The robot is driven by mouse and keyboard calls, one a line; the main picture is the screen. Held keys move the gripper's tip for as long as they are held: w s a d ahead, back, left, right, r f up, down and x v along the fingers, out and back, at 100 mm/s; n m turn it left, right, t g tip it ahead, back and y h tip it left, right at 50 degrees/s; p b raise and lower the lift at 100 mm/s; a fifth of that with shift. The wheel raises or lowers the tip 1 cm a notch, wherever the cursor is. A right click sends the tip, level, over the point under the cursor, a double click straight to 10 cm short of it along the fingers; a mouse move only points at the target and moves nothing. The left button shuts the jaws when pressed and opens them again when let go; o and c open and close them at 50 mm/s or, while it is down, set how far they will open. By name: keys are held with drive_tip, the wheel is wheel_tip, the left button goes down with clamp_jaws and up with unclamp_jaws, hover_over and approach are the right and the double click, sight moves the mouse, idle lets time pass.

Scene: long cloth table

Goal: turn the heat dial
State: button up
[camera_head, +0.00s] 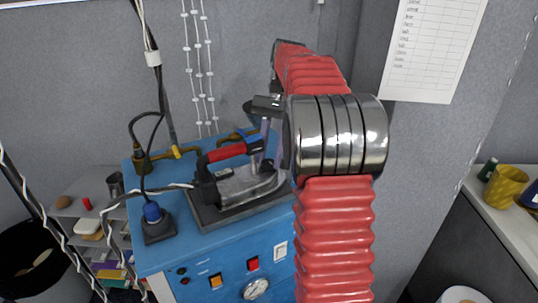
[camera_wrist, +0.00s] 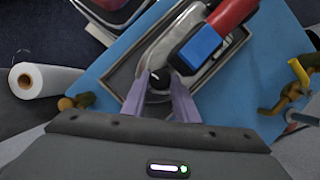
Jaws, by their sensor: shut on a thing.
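A steam iron (camera_head: 243,184) with a metal body and a red handle (camera_head: 225,152) rests on a dark tray (camera_head: 208,220) on top of a blue cabinet (camera_head: 185,247). In the wrist view, the black heat dial (camera_wrist: 158,79) with a pale mark sits on the iron's silver body (camera_wrist: 160,50). My gripper (camera_wrist: 158,92) has its two pale purple fingers on either side of the dial, shut on it. In the head view, my gripper (camera_head: 263,150) reaches down over the iron beside the handle, and the dial cannot be made out there.
Brass valves with yellow levers (camera_head: 183,151) stand behind the iron. The cabinet front has switches and a gauge (camera_head: 255,289). A white roll (camera_wrist: 42,80) lies at left in the wrist view.

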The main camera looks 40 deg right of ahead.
drive_tip(key=o, duration=1.1)
drive_tip(key=shift+c, duration=0.2)
drive_tip(key=shift+s+r, duration=0.1)
